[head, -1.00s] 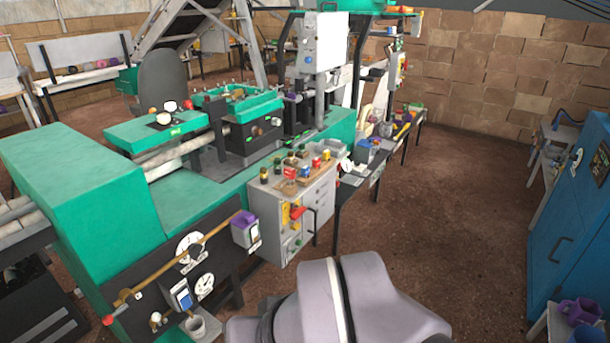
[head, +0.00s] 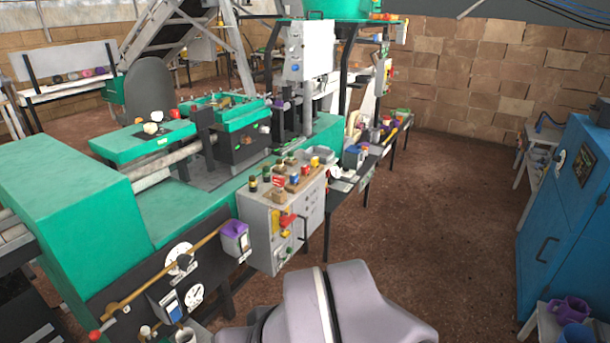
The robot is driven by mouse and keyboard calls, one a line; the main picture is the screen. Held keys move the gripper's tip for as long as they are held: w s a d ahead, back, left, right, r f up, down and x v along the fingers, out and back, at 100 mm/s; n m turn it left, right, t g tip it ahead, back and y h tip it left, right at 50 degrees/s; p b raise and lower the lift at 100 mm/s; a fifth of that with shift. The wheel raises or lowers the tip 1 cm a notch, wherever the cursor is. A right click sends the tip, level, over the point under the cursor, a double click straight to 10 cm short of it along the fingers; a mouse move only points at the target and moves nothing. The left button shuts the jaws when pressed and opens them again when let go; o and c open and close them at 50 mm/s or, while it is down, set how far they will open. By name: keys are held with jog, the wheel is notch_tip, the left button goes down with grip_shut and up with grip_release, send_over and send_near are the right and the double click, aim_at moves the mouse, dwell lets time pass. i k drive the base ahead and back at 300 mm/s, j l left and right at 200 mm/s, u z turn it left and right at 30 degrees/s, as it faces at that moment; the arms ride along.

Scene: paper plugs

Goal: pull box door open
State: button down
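A grey control box (head: 258,229) with red and yellow controls stands at the middle, against the green machine. A thin dark handle (head: 303,226) shows on its right-hand face, which looks flush and closed. A blue cabinet (head: 580,205) at the right edge also has a dark handle (head: 546,250), and its door looks shut. I cannot tell which of the two is the task's box. My arm shows as a grey-lilac link at the bottom centre, apart from both in the picture. My gripper is out of view.
Jars and small items (head: 292,176) stand on the grey box. A long green machine (head: 180,215) fills the left. Purple mugs (head: 567,310) sit on a low white stand at bottom right. Brown floor (head: 430,220) is open between the machine and the blue cabinet.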

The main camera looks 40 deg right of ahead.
aim_at(309, 207)
jog(key=i+l+z, duration=0.35)
jog(key=i, duration=0.2)
jog(key=i+l+z, duration=0.2)
jog(key=i+z, duration=0.15)
jog(key=i, duration=0.25)
jog(key=i+z, duration=0.35)
jog(key=i, duration=0.25)
